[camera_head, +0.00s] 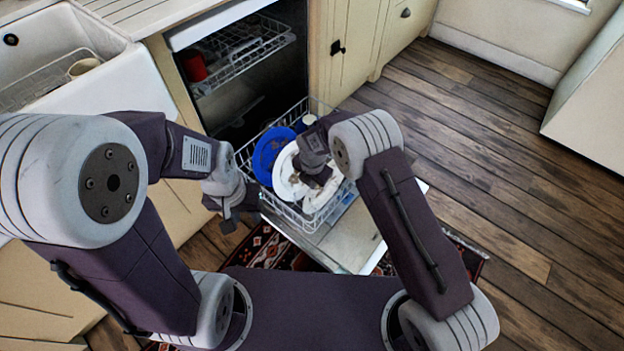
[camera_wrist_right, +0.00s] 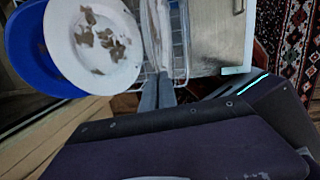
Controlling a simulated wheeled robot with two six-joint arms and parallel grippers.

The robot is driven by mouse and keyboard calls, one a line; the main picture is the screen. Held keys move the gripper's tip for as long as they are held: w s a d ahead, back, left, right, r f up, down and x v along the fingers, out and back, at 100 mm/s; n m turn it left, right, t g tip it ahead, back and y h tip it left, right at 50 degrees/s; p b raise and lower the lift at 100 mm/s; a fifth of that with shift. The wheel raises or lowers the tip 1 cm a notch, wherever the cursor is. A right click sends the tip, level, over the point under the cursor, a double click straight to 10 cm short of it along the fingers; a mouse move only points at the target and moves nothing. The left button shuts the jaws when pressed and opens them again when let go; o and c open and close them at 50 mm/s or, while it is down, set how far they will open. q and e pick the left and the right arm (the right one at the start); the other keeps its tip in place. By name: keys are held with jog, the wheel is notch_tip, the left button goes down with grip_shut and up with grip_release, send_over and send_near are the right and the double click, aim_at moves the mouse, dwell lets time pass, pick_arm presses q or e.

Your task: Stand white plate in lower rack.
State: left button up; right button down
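The lower rack (camera_head: 297,216) is pulled out of the open dishwasher. My right gripper (camera_head: 320,180) is over the rack. In the right wrist view its two fingers (camera_wrist_right: 157,92) close on the rim of a white plate (camera_wrist_right: 156,35), seen nearly edge-on. In the head view this plate (camera_head: 322,196) shows below and right of the gripper, partly hidden by it. Another white plate with brown stains (camera_wrist_right: 95,45) stands to its left, beside a blue plate (camera_wrist_right: 30,50). My left gripper (camera_head: 222,212) is left of the rack, empty, its fingers apparently apart.
The upper rack (camera_head: 240,62) with a red cup (camera_head: 193,66) is inside the dishwasher. A light-coloured cup (camera_head: 308,120) is at the back of the lower rack. The sink (camera_head: 130,75) is at left. Wooden floor on the right is clear.

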jog(key=shift+f, duration=0.55)
jog(key=c, duration=1.6)
grip_release()
jog(key=r+p, duration=0.1)
jog(key=r, duration=0.2)
jog(key=s+r+p, duration=0.1)
jog(key=r, duration=0.2)
jog(key=r+p, duration=0.2)
jog(key=r, duration=0.1)
jog(key=shift+s+d, duration=0.1)
jog(key=shift+s, duration=0.2)
